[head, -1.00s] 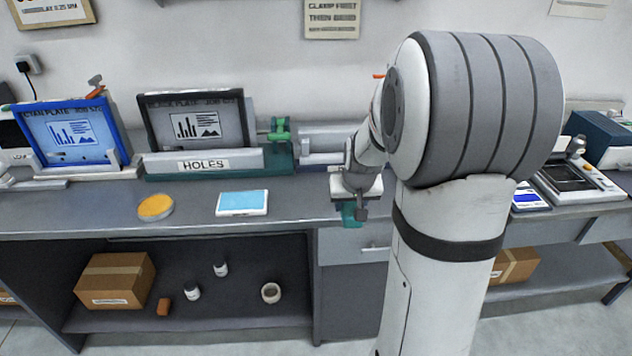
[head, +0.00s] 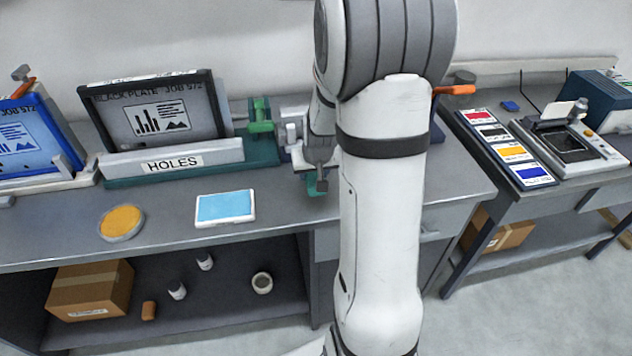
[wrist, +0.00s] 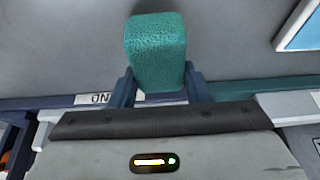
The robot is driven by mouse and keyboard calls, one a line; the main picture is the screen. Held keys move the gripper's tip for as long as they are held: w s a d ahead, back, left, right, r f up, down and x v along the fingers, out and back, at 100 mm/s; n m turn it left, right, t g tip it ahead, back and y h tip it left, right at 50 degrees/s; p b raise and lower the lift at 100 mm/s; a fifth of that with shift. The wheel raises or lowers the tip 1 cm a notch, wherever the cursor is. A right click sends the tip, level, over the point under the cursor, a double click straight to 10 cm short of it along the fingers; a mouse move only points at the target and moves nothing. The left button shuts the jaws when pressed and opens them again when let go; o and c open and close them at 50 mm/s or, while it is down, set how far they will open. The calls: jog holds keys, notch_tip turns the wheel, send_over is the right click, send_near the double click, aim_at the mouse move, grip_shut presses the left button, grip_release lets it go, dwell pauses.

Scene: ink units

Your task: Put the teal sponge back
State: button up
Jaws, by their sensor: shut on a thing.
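The teal sponge (wrist: 156,48) is a small rounded block, seen close in the wrist view. My gripper (wrist: 160,82) is shut on it, with one blue finger on each side. In the head view the sponge (head: 318,186) shows as a small teal patch below my gripper (head: 316,174), above the bench top. It hangs right of the light blue pad and in front of the teal base of the black plate stand. My arm hides part of the bench behind it.
The bench top (head: 275,215) holds a yellow round dish (head: 122,222) and a light blue pad (head: 225,207). A black-framed plate (head: 155,112) stands behind a HOLES sign (head: 172,164). A right bench carries a color card strip (head: 507,150) and a machine (head: 575,145).

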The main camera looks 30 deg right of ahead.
notch_tip(320, 180, down, 4)
jog(key=shift+s+d+f, duration=0.1)
jog(key=o, duration=1)
jog(key=shift+c, duration=0.2)
jog(key=v, duration=1.1)
jog(key=shift+s+r, duration=0.15)
jog(key=shift+r, duration=0.2)
jog(key=shift+s+a+r, duration=0.15)
jog(key=shift+a+r, duration=0.1)
jog(key=s+a+r+n, duration=0.1)
jog(key=s+a+r, duration=0.2)
jog(key=s+a, duration=0.3)
jog(key=s+a+r+n+g+y, duration=0.1)
jog(key=s+a+r, duration=0.3)
jog(key=s, duration=0.6)
jog(key=a+n, duration=0.1)
jog(key=a, duration=0.1)
jog(key=shift+s+a, duration=0.2)
jog(key=shift+a, duration=0.1)
jog(key=shift+r, duration=0.15)
